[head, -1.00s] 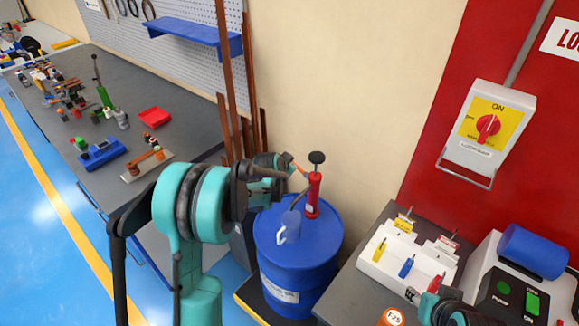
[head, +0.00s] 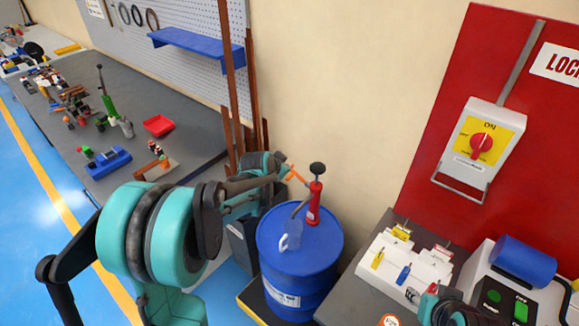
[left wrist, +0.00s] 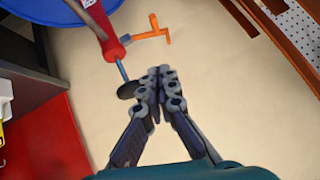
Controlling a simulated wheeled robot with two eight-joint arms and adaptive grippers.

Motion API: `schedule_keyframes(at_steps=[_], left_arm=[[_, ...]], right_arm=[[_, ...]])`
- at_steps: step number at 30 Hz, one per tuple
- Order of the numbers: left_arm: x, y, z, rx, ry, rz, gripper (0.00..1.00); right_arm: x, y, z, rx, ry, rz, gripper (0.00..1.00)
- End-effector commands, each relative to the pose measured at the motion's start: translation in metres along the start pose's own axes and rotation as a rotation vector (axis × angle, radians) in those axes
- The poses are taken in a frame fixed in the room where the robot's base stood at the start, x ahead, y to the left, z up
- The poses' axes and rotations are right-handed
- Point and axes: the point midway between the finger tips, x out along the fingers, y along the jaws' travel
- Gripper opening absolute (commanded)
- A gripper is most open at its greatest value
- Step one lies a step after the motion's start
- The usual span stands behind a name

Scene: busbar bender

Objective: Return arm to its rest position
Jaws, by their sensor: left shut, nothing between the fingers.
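My left arm comes in from the left, with its large teal joint low in the head view. My left gripper (head: 278,176) is by the upper part of the red hand pump (head: 315,200) on the blue drum (head: 279,243). In the left wrist view the fingers (left wrist: 158,73) are together and empty, partly covering the pump's dark knob (left wrist: 128,89). I cannot tell whether they touch it. The pump's orange T-shaped part (left wrist: 150,36) is just beyond the fingertips. My right gripper (head: 450,308) is partly visible at the bottom right; its fingers are unclear.
Brown bars (head: 252,100) lean on the wall behind my left arm. A grey workbench (head: 170,105) with parts is at left. A white holder (head: 382,255) and a machine (head: 530,285) are at right.

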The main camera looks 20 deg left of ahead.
Motion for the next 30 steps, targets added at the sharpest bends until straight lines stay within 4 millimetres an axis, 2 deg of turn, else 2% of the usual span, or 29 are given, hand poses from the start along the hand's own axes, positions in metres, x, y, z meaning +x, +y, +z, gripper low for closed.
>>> schedule_keyframes(at_steps=[4,20,23,25,30], left_arm=[[-0.009,-0.001,0.000,0.001,0.000,0.000,0.00],[-0.011,0.000,0.000,-0.002,-0.001,0.001,0.00],[-0.025,0.008,0.000,-0.020,-0.008,0.007,0.00],[-0.044,0.019,0.001,-0.046,-0.019,0.014,0.00],[-0.107,0.060,0.017,-0.149,-0.066,0.036,0.00]], right_arm=[[-0.002,0.000,-0.002,0.000,0.000,0.000,0.40],[-0.002,0.000,-0.001,0.000,0.000,0.000,0.40],[0.000,0.000,0.000,0.000,0.000,0.000,0.40],[0.002,0.000,0.001,0.000,0.000,0.000,0.40],[0.007,0.000,0.005,0.000,0.000,0.000,0.40]])
